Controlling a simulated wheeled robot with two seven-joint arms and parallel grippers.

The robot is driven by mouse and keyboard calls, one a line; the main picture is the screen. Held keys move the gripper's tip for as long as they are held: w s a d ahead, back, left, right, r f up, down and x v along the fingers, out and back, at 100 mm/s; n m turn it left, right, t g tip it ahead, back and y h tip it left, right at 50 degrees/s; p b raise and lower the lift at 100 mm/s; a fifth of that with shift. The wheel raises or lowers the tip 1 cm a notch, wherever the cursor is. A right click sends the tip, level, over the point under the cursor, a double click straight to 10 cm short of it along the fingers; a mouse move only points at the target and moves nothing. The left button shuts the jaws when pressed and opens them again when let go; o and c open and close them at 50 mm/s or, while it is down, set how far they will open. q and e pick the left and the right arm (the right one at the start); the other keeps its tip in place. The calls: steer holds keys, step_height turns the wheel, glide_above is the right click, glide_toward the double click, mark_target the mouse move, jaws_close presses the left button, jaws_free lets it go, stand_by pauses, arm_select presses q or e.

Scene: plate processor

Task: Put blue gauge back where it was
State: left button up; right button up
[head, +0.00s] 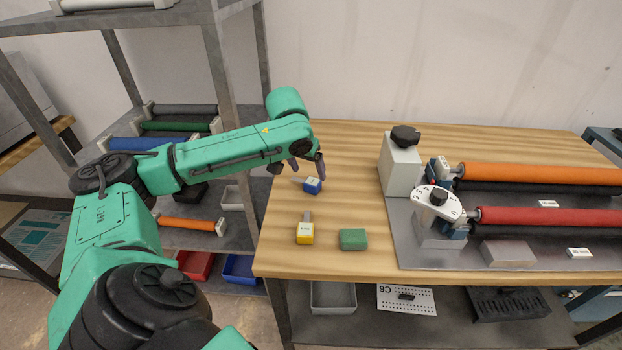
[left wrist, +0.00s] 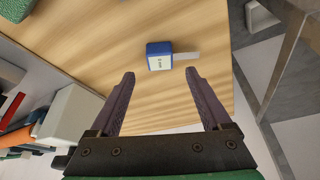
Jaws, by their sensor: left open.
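The blue gauge (head: 312,185) is a small blue block with a white label and a thin grey tongue. It lies on the left part of the wooden table. My left gripper (head: 306,170) is just above and behind it, pointing down. In the left wrist view the blue gauge (left wrist: 160,57) lies just beyond the fingertips, and its grey tongue points right. The left gripper (left wrist: 160,72) is open and empty, with its two purple fingers apart. My right gripper is in neither view.
A yellow gauge (head: 304,234) and a green block (head: 353,239) lie near the table's front left. The plate processor with its orange roller (head: 540,174), red roller (head: 550,217) and white dial (head: 436,202) stands on the right. A grey shelf rack (head: 222,75) stands left of the table.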

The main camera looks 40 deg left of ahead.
arm_select(q)
steer(key=v, duration=0.6)
